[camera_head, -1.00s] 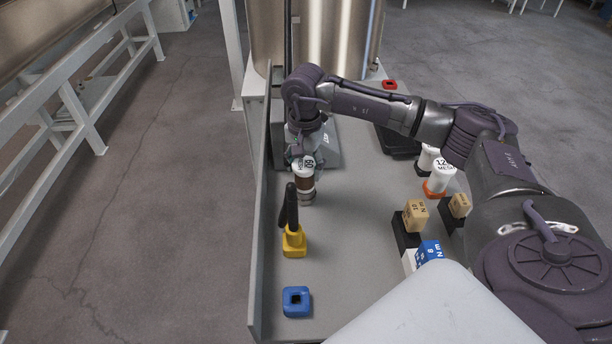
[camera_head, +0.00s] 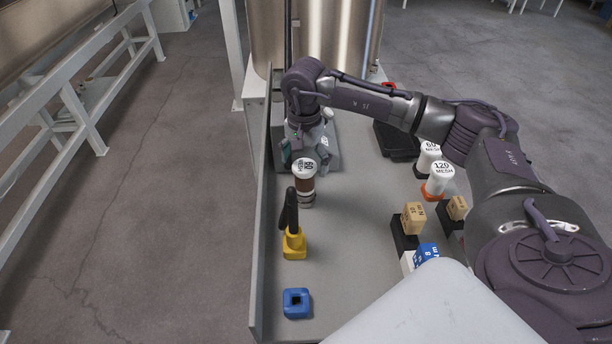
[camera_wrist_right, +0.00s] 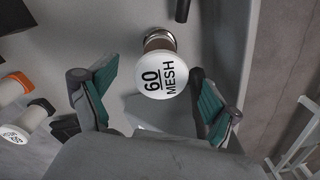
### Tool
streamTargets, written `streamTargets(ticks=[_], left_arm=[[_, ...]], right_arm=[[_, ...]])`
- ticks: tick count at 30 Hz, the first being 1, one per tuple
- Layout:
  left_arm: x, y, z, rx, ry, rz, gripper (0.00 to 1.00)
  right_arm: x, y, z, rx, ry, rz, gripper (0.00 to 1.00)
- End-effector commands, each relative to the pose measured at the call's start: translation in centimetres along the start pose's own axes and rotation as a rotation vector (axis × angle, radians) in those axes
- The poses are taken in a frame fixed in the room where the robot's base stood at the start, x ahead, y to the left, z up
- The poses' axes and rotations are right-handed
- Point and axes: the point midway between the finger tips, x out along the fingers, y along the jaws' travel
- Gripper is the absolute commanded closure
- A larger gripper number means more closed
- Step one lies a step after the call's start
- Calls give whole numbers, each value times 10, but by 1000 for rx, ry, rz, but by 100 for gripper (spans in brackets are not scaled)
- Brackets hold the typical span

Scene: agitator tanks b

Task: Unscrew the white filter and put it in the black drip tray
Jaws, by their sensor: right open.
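In the right wrist view, the filter's white cap (camera_wrist_right: 161,76) shows between the two spread green-padded fingers (camera_wrist_right: 154,80), with gaps on both sides. A black tray (camera_head: 399,146), likely the drip tray, lies right of it, partly hidden by my right arm. My left gripper is not in view.
A yellow block (camera_head: 294,246) with black handles stands in front of the filter, and a blue square piece (camera_head: 297,302) lies nearer. Two other white-capped filters (camera_head: 438,178) stand at the right. A low wall (camera_head: 261,230) edges the bench's left; a steel tank (camera_head: 320,40) stands behind.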

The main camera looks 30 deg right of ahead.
Motion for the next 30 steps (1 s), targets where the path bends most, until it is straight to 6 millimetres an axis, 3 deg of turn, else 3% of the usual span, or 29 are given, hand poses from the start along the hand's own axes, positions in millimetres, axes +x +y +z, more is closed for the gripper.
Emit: streamTargets(ticks=[5,19,23,30], left_arm=[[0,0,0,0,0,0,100],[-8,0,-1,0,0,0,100],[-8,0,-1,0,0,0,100],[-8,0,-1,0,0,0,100]], right_arm=[[0,0,0,113,-1,0,11],[0,0,0,941,0,2,11],[0,0,0,1040,0,1,11],[0,0,0,1050,1,0,11]])
